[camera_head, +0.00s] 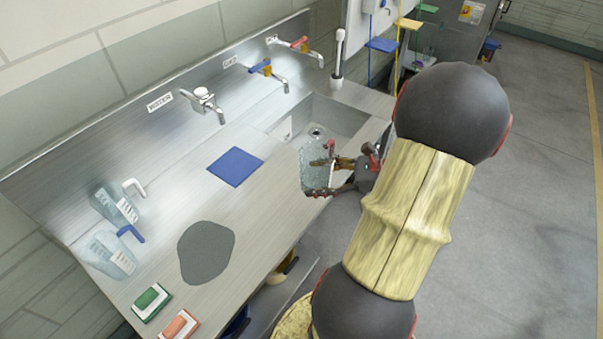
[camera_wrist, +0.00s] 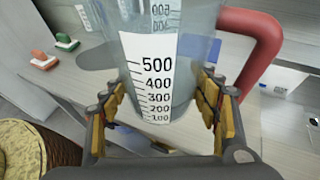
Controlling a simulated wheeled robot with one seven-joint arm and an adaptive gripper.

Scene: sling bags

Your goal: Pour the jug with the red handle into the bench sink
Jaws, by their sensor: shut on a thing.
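The clear jug with the red handle (camera_wrist: 254,40) is held in my gripper (camera_wrist: 160,105). In the wrist view a white scale marked 100 to 500 faces me, and the jug looks about upright. In the head view the jug (camera_head: 311,170) is over the bench's front part, just in front of the bench sink (camera_head: 345,118). My gripper (camera_head: 328,178) comes to it from the right and is shut around its body. The sink is a steel basin with a round drain, and it looks empty. I cannot tell how much liquid is in the jug.
Two more clear jugs, with a white handle (camera_head: 135,187) and a blue handle (camera_head: 131,233), stand at the left. A blue mat (camera_head: 235,166), a grey patch (camera_head: 206,252) and green (camera_head: 151,302) and red (camera_head: 179,324) brushes lie on the bench. Taps line the back wall (camera_head: 205,98).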

